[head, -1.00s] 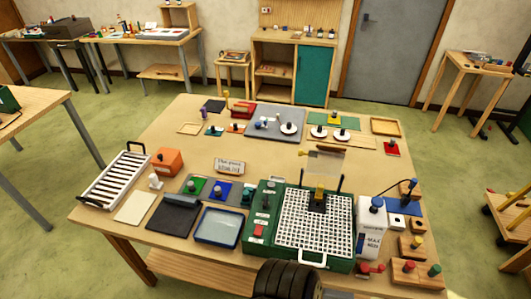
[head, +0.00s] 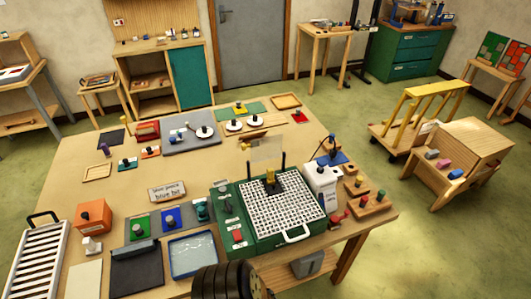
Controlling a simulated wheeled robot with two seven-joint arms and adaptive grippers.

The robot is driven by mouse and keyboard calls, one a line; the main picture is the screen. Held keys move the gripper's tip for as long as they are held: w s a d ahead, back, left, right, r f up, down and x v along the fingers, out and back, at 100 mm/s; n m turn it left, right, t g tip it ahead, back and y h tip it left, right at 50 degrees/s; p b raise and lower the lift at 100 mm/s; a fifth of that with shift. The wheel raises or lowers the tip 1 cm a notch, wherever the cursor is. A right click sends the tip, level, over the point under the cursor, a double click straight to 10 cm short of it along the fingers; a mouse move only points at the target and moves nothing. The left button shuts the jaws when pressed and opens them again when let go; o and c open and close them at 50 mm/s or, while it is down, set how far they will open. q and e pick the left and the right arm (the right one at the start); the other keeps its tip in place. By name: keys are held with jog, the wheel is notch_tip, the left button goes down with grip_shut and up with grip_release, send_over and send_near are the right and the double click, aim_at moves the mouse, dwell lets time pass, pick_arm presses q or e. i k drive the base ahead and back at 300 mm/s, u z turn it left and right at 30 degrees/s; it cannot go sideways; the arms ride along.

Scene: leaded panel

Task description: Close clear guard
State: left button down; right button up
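The clear guard (head: 266,149) is a see-through pane standing raised at the back of the green grinder (head: 224,212). Two thin dark posts stand below its sides. The grinder has a white grid top (head: 264,216), a yellow-and-black piece (head: 270,181) on the grid, a red switch (head: 237,236) and a white front handle (head: 298,234). Neither of my grippers shows in the head view. A dark ribbed part, apparently mine, stands at the bottom edge, in front of the grinder.
A wooden cart (head: 415,120) stands on the floor at right.

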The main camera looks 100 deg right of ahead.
aim_at(254, 143)
jog(key=z, duration=3.3)
